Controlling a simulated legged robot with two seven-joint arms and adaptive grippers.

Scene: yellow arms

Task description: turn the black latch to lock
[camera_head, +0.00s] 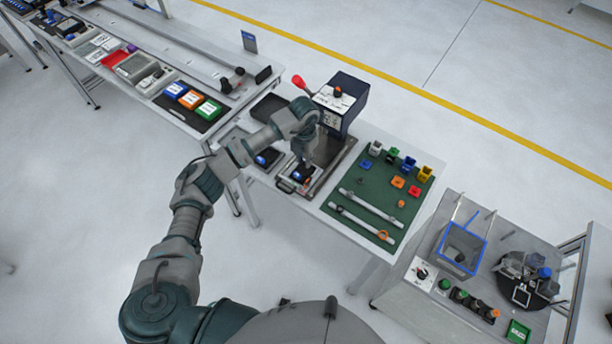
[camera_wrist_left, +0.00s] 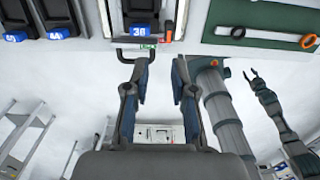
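My left gripper (camera_head: 303,172) reaches down over a small metal-framed station on the table. In the left wrist view its two fingers (camera_wrist_left: 163,82) are apart with nothing between them, so it is open. A black handle-like bar (camera_wrist_left: 135,54), possibly the latch, sticks out from the front of the station, just beyond the left finger. It also shows in the head view (camera_head: 285,186). Beside it are small orange and green parts (camera_wrist_left: 168,32) and a black block with a blue label (camera_wrist_left: 140,29).
A green mat (camera_head: 385,190) with coloured blocks and two rails lies right of the station. A dark blue box (camera_head: 345,100) and a red knob (camera_head: 299,81) stand behind. More black blocks with blue labels (camera_wrist_left: 58,33) sit on the left. Floor shows before the table.

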